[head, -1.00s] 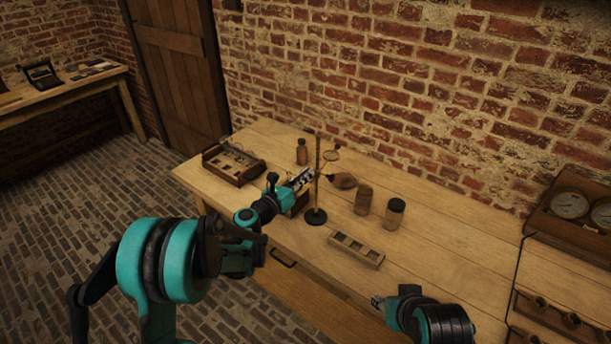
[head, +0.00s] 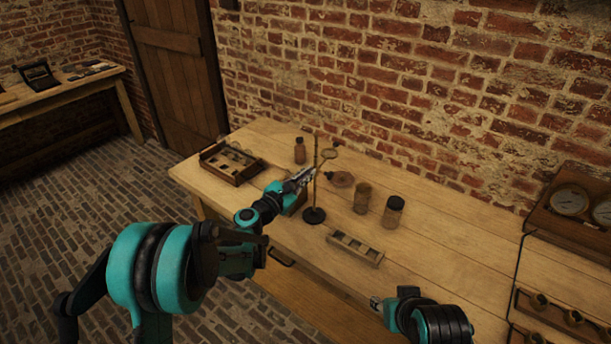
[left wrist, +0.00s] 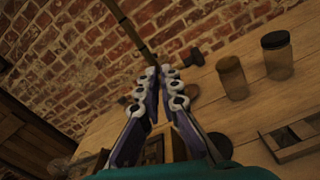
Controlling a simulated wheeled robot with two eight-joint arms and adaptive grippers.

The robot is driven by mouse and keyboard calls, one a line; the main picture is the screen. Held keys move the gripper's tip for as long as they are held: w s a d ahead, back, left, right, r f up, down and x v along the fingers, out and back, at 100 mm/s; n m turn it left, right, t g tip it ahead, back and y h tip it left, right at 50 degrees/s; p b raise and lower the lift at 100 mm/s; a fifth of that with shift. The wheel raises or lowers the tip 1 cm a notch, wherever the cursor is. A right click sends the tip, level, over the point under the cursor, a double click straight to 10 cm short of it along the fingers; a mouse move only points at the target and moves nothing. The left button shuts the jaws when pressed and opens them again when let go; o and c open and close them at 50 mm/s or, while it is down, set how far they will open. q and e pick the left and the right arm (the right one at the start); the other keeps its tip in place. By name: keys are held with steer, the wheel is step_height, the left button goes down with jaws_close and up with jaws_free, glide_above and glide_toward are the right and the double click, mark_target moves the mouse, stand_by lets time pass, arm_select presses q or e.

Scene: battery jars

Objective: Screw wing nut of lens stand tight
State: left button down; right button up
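The lens stand has a thin upright rod (head: 316,175), a round dark base (head: 314,215) on the table and a lens ring (head: 329,154) at the upper right. My left gripper (head: 311,172) reaches the rod from the left, below the ring. In the left wrist view its fingertips (left wrist: 160,72) are close together at the rod (left wrist: 127,27), with a narrow gap. A dark crosspiece (left wrist: 188,57) extends right from there. The wing nut is not distinguishable near the fingertips, so I cannot tell whether they grip it. My right gripper (head: 376,304) is low at the table's front edge, mostly hidden.
Two jars, one brown (head: 362,198) and one dark-lidded (head: 392,212), stand right of the stand. A compartment tray (head: 356,248) lies in front. A small bottle (head: 300,151) and a wooden box (head: 231,162) are behind and left.

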arm_select(q)
steer(key=m, duration=0.3)
steer(key=f+m+b, duration=0.1)
steer(key=m, duration=0.3)
steer(key=d+m+b, duration=0.1)
steer(key=m, duration=0.3)
steer(key=shift+s+f, duration=0.2)
steer(key=shift+s, duration=0.2)
steer(key=shift+f+m+b, duration=0.2)
steer(key=shift+m+b, duration=0.1)
steer(key=shift+m, duration=1.2)
steer(key=c, duration=1.8)
jaws_free()
steer(key=shift+o, duration=0.2)
steer(key=v, duration=1.2)
